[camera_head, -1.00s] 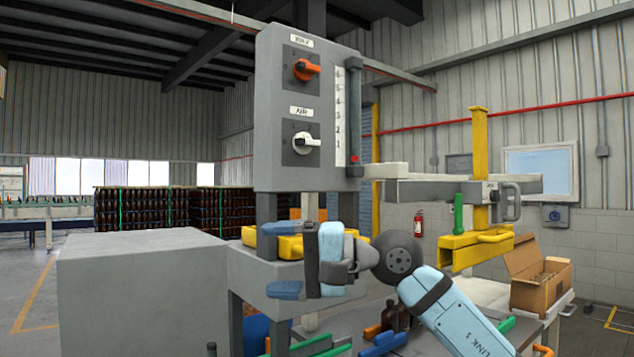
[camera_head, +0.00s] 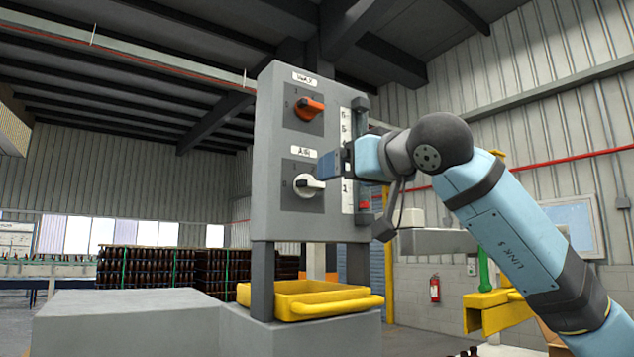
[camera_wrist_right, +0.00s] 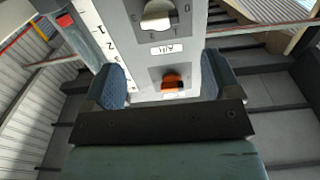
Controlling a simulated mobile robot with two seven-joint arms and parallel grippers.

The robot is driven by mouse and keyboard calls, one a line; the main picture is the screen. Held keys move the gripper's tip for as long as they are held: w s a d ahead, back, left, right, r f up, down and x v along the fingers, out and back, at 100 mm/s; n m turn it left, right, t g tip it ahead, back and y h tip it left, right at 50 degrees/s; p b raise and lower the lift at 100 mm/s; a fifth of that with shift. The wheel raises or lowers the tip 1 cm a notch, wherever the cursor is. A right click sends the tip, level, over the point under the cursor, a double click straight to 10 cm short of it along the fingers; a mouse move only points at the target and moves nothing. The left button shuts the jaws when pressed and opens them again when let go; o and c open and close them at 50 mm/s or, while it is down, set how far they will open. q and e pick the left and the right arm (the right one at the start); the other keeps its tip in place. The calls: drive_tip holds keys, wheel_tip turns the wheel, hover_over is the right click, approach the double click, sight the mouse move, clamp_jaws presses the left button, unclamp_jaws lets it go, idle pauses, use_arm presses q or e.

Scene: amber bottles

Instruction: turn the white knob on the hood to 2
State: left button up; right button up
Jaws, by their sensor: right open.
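The grey hood panel (camera_head: 266,150) stands upright in the head view. Its white knob (camera_head: 308,186) sits below the AIR label; the small digits around it are too blurred to read its setting. In the right wrist view the panel is upside down and the white knob (camera_wrist_right: 158,18) is near the top edge. My right gripper (camera_head: 332,166) is just in front of the panel, to the right of the white knob and apart from it. Its fingers are open and empty (camera_wrist_right: 163,84), spread on either side of the orange knob in the right wrist view. My left gripper is not seen.
An orange knob (camera_head: 310,109) sits above the white one; it also shows in the right wrist view (camera_wrist_right: 172,83). A numbered gauge strip with a grey tube runs along the panel's right side. A yellow tray (camera_head: 290,308) lies below. The space left of the panel is clear.

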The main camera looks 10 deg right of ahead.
sight(314, 183)
drive_tip(key=p+x, duration=0.1)
drive_tip(key=x, duration=0.8)
drive_tip(key=shift+w+a, duration=0.1)
drive_tip(key=shift+w, duration=0.1)
drive_tip(key=c, duration=0.9)
